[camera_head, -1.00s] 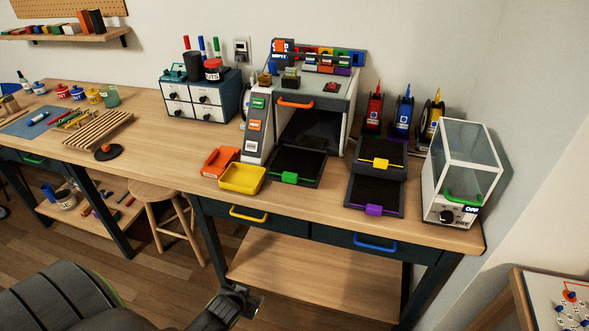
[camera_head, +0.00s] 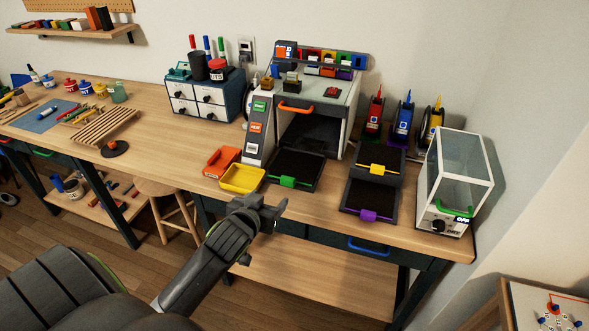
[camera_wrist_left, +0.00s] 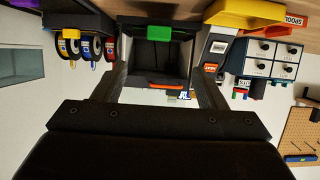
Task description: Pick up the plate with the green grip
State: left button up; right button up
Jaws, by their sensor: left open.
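The plate with the green grip (camera_head: 296,166) is a dark flat plate lying in front of the printer opening. Its green grip (camera_head: 288,181) faces the front edge of the table. My left gripper (camera_head: 274,213) is open and empty, in front of and below the plate, apart from it. In the left wrist view, which is upside down, the green grip (camera_wrist_left: 158,34) appears at the top middle, between the directions of the two spread fingers. My right gripper is not in view.
A yellow tray (camera_head: 242,179) and an orange tray (camera_head: 220,163) sit left of the plate. Plates with yellow (camera_head: 376,169) and purple (camera_head: 368,215) grips lie to its right. A clear-topped box (camera_head: 455,184) stands at the right end. The printer (camera_head: 316,111) stands behind.

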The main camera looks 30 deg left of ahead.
pick_arm(q)
jog(key=p, duration=0.1)
send_near(287, 183)
jog(key=w+a, duration=0.1)
jog(key=w, duration=0.2)
jog(key=shift+w+a+f+p, duration=0.15)
jog(key=shift+w+f+p, duration=0.15)
jog(key=shift+w+f, duration=0.45)
jog(key=shift+w+a+f+p, duration=0.25)
jog(key=shift+w+f, duration=0.3)
jog(key=shift+w, duration=0.4)
jog(key=shift+x, duration=0.8)
jog(key=shift+d, duration=0.1)
jog(key=shift+c, duration=0.2)
jog(key=c, duration=1.1)
